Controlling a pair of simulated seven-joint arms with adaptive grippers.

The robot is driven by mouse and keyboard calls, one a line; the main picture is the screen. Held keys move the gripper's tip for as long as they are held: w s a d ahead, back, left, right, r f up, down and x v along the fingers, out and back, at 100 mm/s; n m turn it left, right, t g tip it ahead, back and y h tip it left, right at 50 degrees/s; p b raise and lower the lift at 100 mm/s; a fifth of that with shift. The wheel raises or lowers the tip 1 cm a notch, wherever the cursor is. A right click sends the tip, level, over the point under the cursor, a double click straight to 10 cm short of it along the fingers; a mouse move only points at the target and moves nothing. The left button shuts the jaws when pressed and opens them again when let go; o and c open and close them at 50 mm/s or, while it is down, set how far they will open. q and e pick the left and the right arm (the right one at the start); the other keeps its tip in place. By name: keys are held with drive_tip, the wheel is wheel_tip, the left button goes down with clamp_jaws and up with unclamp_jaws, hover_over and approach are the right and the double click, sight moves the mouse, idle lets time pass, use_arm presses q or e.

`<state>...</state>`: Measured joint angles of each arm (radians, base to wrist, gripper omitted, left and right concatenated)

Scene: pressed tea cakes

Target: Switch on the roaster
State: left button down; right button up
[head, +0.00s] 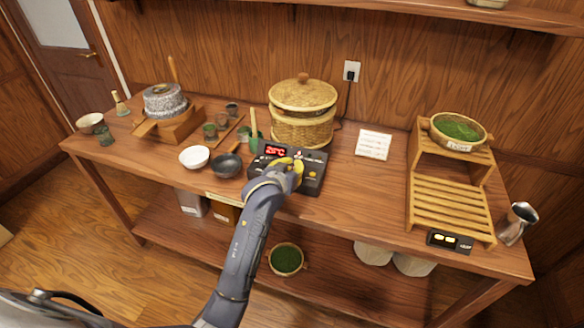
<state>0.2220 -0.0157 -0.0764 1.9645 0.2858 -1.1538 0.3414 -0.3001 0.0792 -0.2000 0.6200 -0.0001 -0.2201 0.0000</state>
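A black control unit (315,181) with a red display reading about 25°C sits at the table's front middle, before a lidded bamboo basket (303,110). A small black box (450,241) with yellowish lit marks sits at the front of the slatted wooden rack (449,206) at the right. No label I can read tells which one is the roaster. My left gripper (297,165) is over the control unit and hides part of its top. I cannot tell whether it touches, or whether its yellow-tipped fingers are open. My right gripper is out of view.
A white bowl (194,157) and a dark bowl (227,166) stand left of the unit. A stone mill (165,103) is farther left. A card (373,145) stands to the right, and a green-filled basket (458,131) rests on the rack. The table between unit and rack is clear.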

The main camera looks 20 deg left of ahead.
use_arm(q)
drive_tip(key=r, duration=0.4)
drive_tip(key=shift+s+r, duration=0.2)
drive_tip(key=s, duration=1)
drive_tip(key=shift+a+r, duration=0.3)
drive_tip(key=shift+r, duration=0.1)
